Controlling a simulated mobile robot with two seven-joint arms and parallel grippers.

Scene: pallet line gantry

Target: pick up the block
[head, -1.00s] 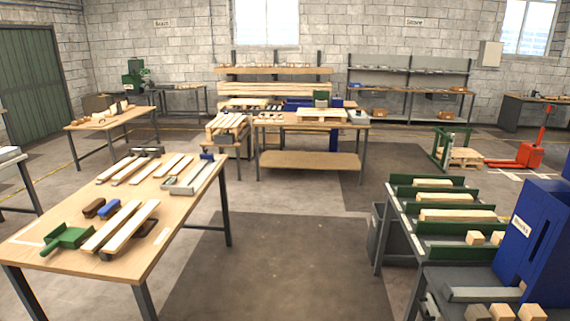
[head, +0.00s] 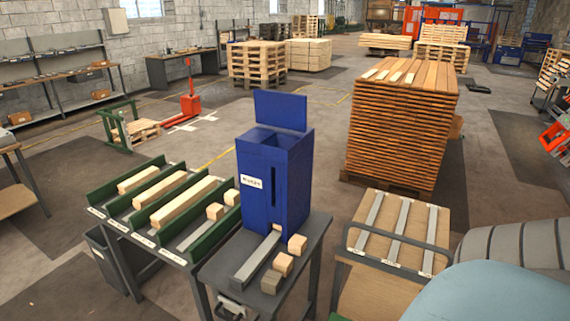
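Several small wooden blocks are in the head view, and I cannot tell which one the task means. Two more small blocks, one nearer (head: 214,211) and one farther (head: 231,197), sit in the green-sided rack at the left. Neither of my grippers is in view.
The green-sided rack (head: 147,240) also holds longer wooden pieces (head: 187,202). A tall stack of brown boards (head: 400,125) stands behind right. A wooden stand with metal strips (head: 390,257) is right of the bench. Open floor lies left of the rack.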

